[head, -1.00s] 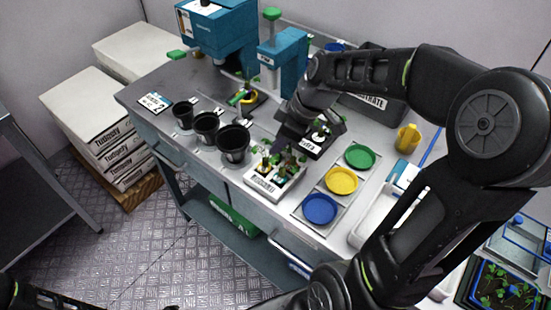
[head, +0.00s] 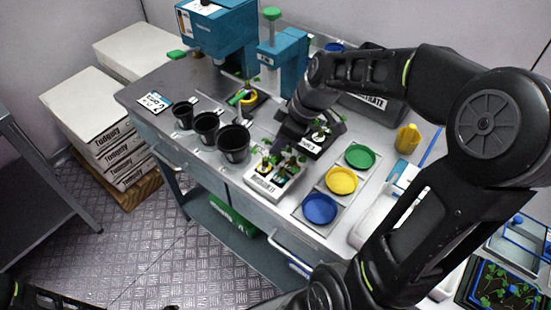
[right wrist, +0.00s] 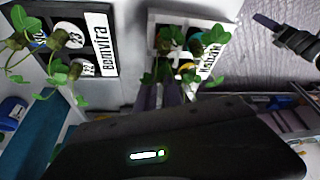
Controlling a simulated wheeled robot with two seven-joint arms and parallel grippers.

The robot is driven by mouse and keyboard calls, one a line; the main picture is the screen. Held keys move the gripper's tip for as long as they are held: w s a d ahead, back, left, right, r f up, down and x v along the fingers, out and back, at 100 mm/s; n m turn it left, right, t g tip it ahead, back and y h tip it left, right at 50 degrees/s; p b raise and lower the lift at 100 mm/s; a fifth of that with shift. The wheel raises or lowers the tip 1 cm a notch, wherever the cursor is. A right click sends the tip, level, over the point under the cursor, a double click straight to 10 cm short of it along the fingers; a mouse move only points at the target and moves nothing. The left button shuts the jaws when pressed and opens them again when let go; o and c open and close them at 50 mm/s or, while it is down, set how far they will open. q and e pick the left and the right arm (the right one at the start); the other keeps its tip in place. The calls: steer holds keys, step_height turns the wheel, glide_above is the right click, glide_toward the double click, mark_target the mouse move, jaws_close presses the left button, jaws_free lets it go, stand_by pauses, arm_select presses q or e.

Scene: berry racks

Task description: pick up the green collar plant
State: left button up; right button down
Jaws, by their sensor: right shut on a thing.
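A white tray (head: 262,187) with a printed label stands at the front of the bench and holds several small leafy plants (head: 284,171). My right gripper (head: 279,146) reaches down at the tray's back side. In the right wrist view its two fingers (right wrist: 160,95) are close together, shut on a plant (right wrist: 160,72) whose leaves show around the tips. The gripper and the leaves hide this plant's collar, so I cannot tell its colour. A yellow ring (right wrist: 186,68) shows on a plant beside the fingers. My left gripper is not in view.
Three black pots (head: 233,143) stand left of the tray. Green (head: 360,156), yellow (head: 342,180) and blue (head: 320,208) dishes lie to its right. A dark rack (head: 310,148) with plants is close behind. Teal machines (head: 282,62) stand at the back.

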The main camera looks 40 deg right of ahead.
stand_by(0.3)
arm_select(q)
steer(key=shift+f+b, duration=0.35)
arm_select(e)
step_height(320, 180, up, 10)
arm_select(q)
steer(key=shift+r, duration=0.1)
arm_select(e)
steer(key=shift+r, duration=0.1)
stand_by(0.4)
